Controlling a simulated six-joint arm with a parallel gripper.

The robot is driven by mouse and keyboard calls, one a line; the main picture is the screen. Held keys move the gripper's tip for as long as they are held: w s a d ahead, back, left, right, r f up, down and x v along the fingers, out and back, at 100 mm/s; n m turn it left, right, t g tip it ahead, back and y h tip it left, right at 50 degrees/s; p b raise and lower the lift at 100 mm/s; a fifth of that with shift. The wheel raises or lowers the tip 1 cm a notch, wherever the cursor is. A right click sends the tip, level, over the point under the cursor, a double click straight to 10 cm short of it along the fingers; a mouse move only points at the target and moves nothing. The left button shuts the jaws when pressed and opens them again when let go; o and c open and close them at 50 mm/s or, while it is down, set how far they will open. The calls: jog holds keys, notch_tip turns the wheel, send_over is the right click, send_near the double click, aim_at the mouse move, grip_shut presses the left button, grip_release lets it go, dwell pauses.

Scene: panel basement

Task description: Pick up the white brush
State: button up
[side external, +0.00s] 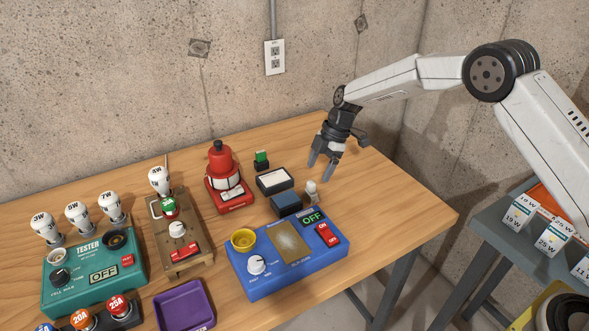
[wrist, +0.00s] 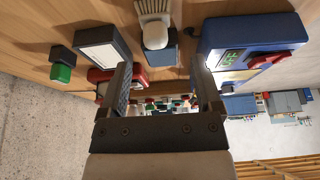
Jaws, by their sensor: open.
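The white brush (side external: 311,188) appears in the side view as a small pale upright piece at the right of a dark blue block (side external: 286,204). In the wrist view, what looks like the brush (wrist: 154,33) is at the top centre, with a rounded white end and pale bristle-like strands. Part of it is cut off by the top edge. My gripper (side external: 319,171) is open and empty, pointing down behind the brush in the side view. In the wrist view my gripper (wrist: 162,78) has its fingers apart, with the brush beyond them.
A blue panel box (side external: 287,277) stands in front of the brush. A black-framed white pad (side external: 275,181), a green-topped button (side external: 261,158) and a red lantern-like device (side external: 222,170) stand to the left. Bare wooden table (side external: 400,207) lies to the right.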

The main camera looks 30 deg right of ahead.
aim_at(313, 181)
jog(key=shift+w+x, duration=0.1)
jog(key=shift+x, duration=1.35)
jog(key=shift+w+x, duration=0.15)
jog(key=shift+x, duration=1.25)
grip_shut()
